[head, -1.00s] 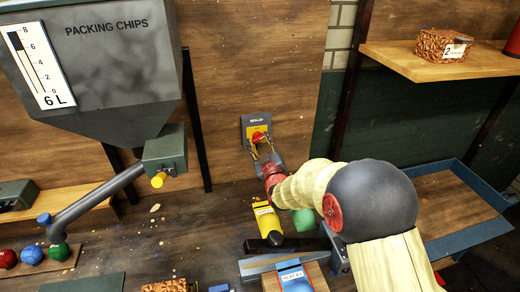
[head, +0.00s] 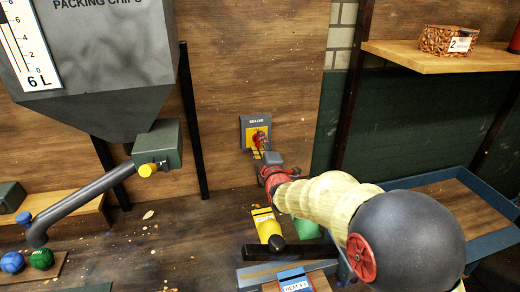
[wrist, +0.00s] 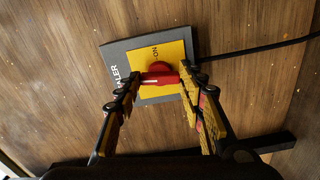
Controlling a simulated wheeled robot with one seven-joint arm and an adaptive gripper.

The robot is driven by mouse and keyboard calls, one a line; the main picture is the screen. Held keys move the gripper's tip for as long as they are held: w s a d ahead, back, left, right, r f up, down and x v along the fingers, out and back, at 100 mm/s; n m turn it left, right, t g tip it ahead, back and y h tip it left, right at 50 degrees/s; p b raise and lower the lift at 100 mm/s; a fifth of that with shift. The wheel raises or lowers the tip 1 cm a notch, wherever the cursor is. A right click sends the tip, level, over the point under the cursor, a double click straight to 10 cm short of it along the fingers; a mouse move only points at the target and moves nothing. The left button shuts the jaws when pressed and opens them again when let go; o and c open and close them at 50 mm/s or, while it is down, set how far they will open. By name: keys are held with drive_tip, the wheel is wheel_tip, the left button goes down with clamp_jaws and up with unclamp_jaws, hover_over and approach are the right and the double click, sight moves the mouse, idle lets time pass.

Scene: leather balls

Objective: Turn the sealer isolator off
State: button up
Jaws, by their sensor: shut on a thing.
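The sealer isolator (head: 247,124) is a grey plate with a yellow face, fixed to the wooden wall and labelled SEALER. Its red rotary handle (wrist: 160,78) sits on the yellow face, with an ON mark (wrist: 155,51) beside it in the wrist view. The handle lies along the line from the SEALER lettering across the face. My gripper (wrist: 161,80) is shut on the red handle, one finger at each end of it. In the head view my gripper (head: 261,143) reaches the plate and partly hides the handle.
A grey packing-chips hopper (head: 100,60) with a spout stands at left. Below my arm are a yellow object (head: 267,226) and a blue labelled block (head: 294,281). A blue-rimmed tray (head: 425,181) lies at right, under a shelf (head: 420,57). A black cable (wrist: 260,47) runs from the plate.

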drive_tip(key=shift+f+n+b, duration=0.1)
drive_tip(key=shift+n+b, duration=0.3)
drive_tip(key=shift+n, duration=0.5)
drive_tip(key=o, duration=1)
drive_tip(key=shift+o, duration=0.9)
drive_tip(key=shift+s, duration=0.1)
drive_tip(key=s+d, duration=0.2)
drive_tip(key=s, duration=0.9)
drive_tip(key=shift+s+d, duration=0.15)
drive_tip(key=shift+s, duration=0.15)
